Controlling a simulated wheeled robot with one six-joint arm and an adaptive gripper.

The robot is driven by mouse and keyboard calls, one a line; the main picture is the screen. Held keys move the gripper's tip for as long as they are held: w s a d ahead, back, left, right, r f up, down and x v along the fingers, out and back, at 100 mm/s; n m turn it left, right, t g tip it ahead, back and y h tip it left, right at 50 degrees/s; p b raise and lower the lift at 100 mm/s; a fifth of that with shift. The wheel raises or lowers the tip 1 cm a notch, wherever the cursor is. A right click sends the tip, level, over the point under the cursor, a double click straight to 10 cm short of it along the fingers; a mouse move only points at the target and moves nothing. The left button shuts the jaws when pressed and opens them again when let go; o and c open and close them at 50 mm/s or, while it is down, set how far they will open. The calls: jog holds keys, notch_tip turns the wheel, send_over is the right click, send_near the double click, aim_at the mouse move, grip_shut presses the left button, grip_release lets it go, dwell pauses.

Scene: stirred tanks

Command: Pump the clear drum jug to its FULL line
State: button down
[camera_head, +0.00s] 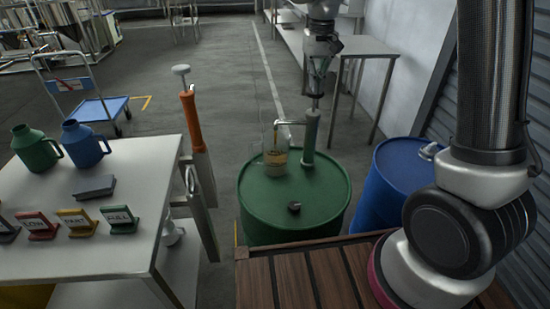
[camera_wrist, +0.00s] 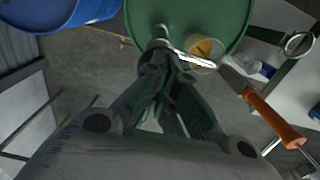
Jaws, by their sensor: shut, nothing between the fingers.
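The clear jug (camera_head: 275,158) stands on the green drum (camera_head: 258,200), below the spout of the drum pump (camera_head: 310,135). Amber liquid shows in its lower part, and a thin amber streak shows under the spout. The jug's line marks are too small to read. In the wrist view the jug (camera_wrist: 206,50) sits beside the spout (camera_wrist: 195,60). My gripper (camera_head: 314,97) is shut with nothing between its fingers, at the top of the upright pump. It hides the pump's top. The wrist view shows its closed fingers (camera_wrist: 172,62) over the pump.
A dark cap (camera_head: 294,208) lies on the green drum. A blue drum (camera_head: 395,180) stands to the right. The white table (camera_head: 130,250) at left holds a green jug (camera_head: 35,150), a blue jug (camera_head: 84,145) and label signs. An orange-handled tool (camera_head: 191,120) stands at its edge.

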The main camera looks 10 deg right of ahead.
aim_at(315, 97)
jog(key=shift+f, duration=2.25)
jog(key=shift+r, duration=3.85)
jog(key=shift+f, duration=0.1)
jog(key=shift+f, duration=3.8)
jog(key=shift+r, duration=3.9)
jog(key=shift+f, duration=0.2)
jog(key=shift+f, duration=0.75)
